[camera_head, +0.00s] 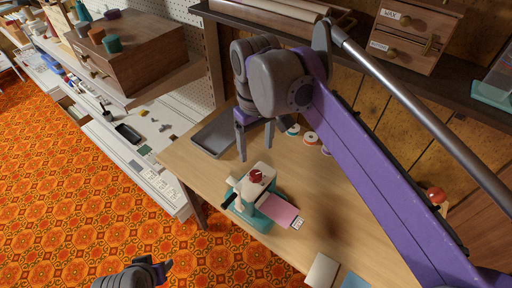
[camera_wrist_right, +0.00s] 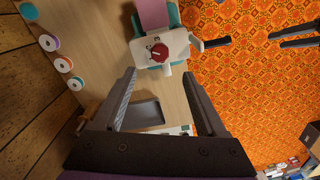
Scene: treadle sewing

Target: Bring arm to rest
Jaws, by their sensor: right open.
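My right arm reaches over the table from the right. Its gripper (camera_head: 256,152) is open and empty, with the fingers pointing down above and behind a small white-and-teal sewing machine (camera_head: 258,183). The wrist view shows its two fingers (camera_wrist_right: 158,74) spread apart, with the machine's white top and red knob (camera_wrist_right: 159,52) beyond them. A pink cloth (camera_head: 280,211) with a printed tag lies at the machine and also shows in the wrist view (camera_wrist_right: 153,12). My left gripper (camera_head: 160,271) is low at the bottom left, off the table; in the wrist view its fingers (camera_wrist_right: 296,36) look apart.
A grey tray (camera_head: 212,139) lies at the table's back left. Several thread spools (camera_head: 310,138) stand along the back wall. A wooden drawer box (camera_head: 135,50) sits on the left shelf. A dark shelf with small drawers (camera_head: 415,30) overhangs the back right. Patterned orange floor is open at left.

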